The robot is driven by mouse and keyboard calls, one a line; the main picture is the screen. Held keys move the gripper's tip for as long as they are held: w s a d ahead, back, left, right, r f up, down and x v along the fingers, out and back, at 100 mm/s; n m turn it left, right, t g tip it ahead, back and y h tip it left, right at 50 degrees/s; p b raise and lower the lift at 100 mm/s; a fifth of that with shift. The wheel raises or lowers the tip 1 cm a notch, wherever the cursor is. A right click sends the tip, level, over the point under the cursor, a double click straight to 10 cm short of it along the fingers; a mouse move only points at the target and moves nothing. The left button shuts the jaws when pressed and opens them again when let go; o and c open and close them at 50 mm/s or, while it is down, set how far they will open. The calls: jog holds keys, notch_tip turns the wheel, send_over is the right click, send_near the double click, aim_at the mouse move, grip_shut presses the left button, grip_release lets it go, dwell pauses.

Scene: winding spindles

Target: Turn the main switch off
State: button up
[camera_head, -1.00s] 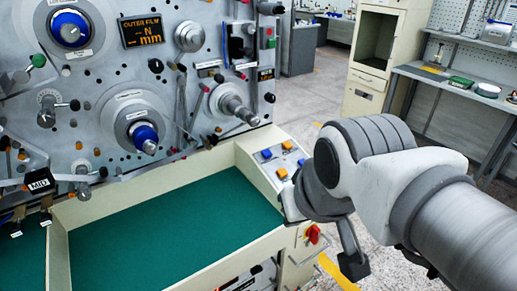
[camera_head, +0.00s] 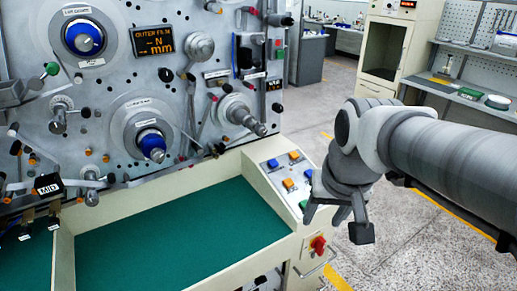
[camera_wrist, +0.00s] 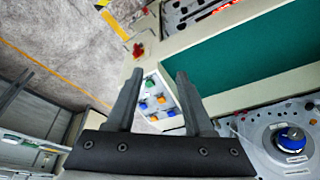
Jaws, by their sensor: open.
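The main switch, a red rotary knob (camera_head: 318,245) on a yellow plate, sits on the cream front end of the machine, below the sloped button panel (camera_head: 270,181). Its knob angle is too small to read surely. In the wrist view the red knob (camera_wrist: 138,50) shows beyond the left fingertip, near the panel edge. My gripper (camera_head: 335,224) is open and empty, fingers pointing down, just above and right of the switch in the head view. It shows no contact with the switch. In the wrist view both fingers (camera_wrist: 160,75) stand apart, with the button panel between them.
The panel carries several blue and orange buttons. A green work surface (camera_head: 185,235) lies left of it, below the spindle wall (camera_head: 110,100). A metal handle (camera_head: 318,266) juts out below the switch. Open floor (camera_head: 420,230) lies to the right; a workbench (camera_head: 460,92) stands behind.

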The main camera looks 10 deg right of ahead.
jog(key=w+d+f+m+g, duration=0.1)
jog(key=d+f+m+g, duration=0.1)
jog(key=d+f+m, duration=0.4)
jog(key=m+t+y+b, duration=0.6)
jog(key=m+t+b, duration=0.7)
jog(key=m, duration=1)
send_near(325, 244)
jog(key=w+a, duration=0.1)
jog(key=w, duration=0.2)
jog(key=w+a+f+t+p, duration=0.1)
jog(key=w, duration=0.1)
jog(key=w+a+f+t, duration=0.1)
jog(key=w, duration=0.2)
jog(key=shift+w+a, duration=0.2)
jog(key=shift+w, duration=0.2)
grip_shut()
